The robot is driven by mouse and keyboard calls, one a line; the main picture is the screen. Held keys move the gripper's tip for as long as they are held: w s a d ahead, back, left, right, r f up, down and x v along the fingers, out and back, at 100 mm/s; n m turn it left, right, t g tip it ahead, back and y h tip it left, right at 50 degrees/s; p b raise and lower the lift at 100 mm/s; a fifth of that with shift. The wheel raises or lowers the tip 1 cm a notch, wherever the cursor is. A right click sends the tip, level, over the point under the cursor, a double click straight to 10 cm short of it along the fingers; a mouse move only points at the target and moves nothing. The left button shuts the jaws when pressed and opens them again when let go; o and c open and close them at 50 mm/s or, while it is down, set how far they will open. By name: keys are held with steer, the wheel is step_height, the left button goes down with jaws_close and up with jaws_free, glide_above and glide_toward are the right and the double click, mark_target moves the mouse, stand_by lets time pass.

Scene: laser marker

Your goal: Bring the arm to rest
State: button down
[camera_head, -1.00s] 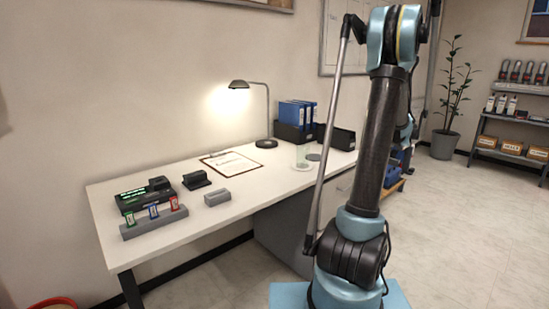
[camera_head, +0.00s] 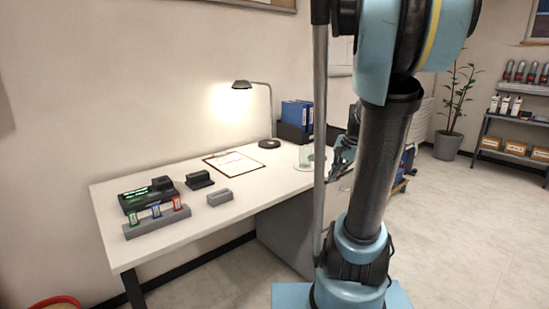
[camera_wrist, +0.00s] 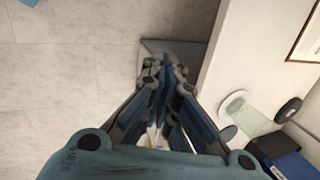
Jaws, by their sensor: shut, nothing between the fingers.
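My arm stands upright on the right of the head view, its upper part filling the top of the picture. My gripper (camera_wrist: 165,72) shows in the wrist view with its fingers drawn together and nothing held. It is over the floor beside the desk edge, left of the desk (camera_wrist: 222,75) in that view. In the head view, part of my gripper (camera_head: 335,172) shows to the left of the arm link, near the desk's right end. The rest is hidden behind the link.
The desk (camera_head: 180,232) holds a rack with colored tags (camera_head: 157,221), a dark device (camera_head: 147,195), grey blocks, a clipboard (camera_head: 235,164), a lit lamp (camera_head: 242,85) and blue binders (camera_head: 297,113). A glass (camera_head: 305,155) stands near the gripper. Open floor (camera_head: 470,220) lies right.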

steer(key=s+a+f+n+h, duration=0.1)
steer(key=s+f+n, duration=0.3)
steer(key=s, duration=0.5)
steer(key=s+a+f+n+h, duration=0.1)
steer(key=s+a+f+n, duration=0.1)
steer(key=s+f+n, duration=0.2)
steer(key=shift+s+f+n+h, duration=0.25)
steer(key=shift+s+n, duration=1.25)
steer(key=shift+s, duration=1.2)
